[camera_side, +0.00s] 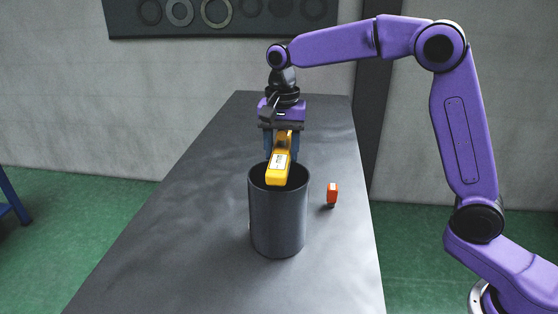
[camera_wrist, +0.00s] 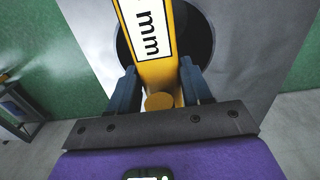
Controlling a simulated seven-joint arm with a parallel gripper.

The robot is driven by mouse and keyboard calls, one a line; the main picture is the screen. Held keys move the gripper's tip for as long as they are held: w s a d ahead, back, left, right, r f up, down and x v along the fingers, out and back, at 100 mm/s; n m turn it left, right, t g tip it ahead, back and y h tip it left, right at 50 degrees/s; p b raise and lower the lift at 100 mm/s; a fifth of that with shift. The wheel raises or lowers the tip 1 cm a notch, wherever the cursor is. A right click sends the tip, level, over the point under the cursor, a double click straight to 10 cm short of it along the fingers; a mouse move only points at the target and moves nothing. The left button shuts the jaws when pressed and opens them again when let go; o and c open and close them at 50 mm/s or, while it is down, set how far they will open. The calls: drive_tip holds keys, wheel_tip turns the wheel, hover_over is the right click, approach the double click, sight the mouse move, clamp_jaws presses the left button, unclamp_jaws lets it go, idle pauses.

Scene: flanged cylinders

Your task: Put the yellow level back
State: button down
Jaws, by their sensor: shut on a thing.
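The yellow level (camera_side: 278,170) is a yellow block-like tool with a white label. My gripper (camera_side: 281,150) is shut on it and holds it over the mouth of the dark grey cylinder (camera_side: 278,222). In the side view the level's near end overlaps the cylinder's rim; I cannot tell whether it touches. In the wrist view the level (camera_wrist: 152,70) runs away from between the fingers (camera_wrist: 160,92), with "mm" on its label. The cylinder's dark opening (camera_wrist: 203,40) shows behind and beside it. The inside of the cylinder is mostly hidden.
The cylinder stands upright on a long dark table (camera_side: 190,230). A small orange-red object (camera_side: 332,193) stands to its right. The table is clear to the left and in front. A dark panel with rings (camera_side: 220,15) is on the back wall.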

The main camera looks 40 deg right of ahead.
drive_tip(key=shift+w+f, duration=0.3)
drive_tip(key=shift+f, duration=0.05)
drive_tip(key=shift+w+a+f, duration=0.1)
drive_tip(key=shift+f, duration=1.3)
drive_tip(key=shift+f, duration=0.15)
drive_tip(key=shift+c, duration=2.4)
unclamp_jaws()
drive_tip(key=shift+f, duration=0.1)
wheel_tip(320, 180, up, 18)
drive_tip(key=shift+w+f, duration=0.15)
drive_tip(key=shift+f, duration=0.1)
drive_tip(key=shift+a, duration=0.1)
